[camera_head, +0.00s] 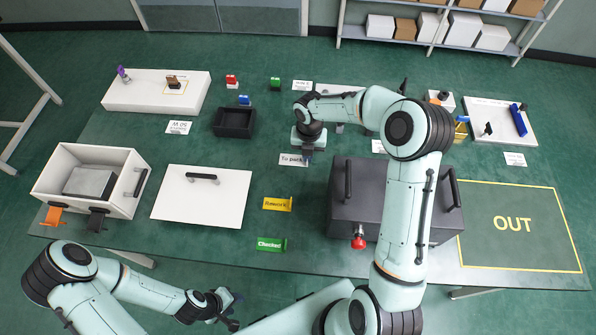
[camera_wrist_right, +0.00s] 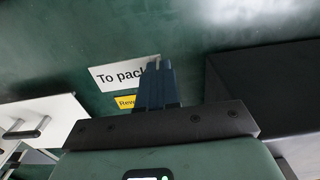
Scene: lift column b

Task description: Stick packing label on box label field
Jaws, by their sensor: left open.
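I cannot pick out the packing label or the label field for certain. A white open box (camera_head: 62,165) with a grey block (camera_head: 90,183) inside stands at the left, and a dark grey case (camera_head: 395,190) with handles stands right of centre. My right gripper (camera_head: 307,156) hangs over the table by the "To pack" sign (camera_head: 288,160). In the right wrist view its fingers (camera_wrist_right: 157,70) are close together in front of that sign (camera_wrist_right: 118,73); no held thing is visible. My left gripper (camera_head: 232,308) is open and empty off the table's front edge.
A white panel with a handle (camera_head: 230,208) lies beside the box. A black tray (camera_head: 234,122) lies behind. The yellow-framed OUT area (camera_head: 512,250) at right is clear.

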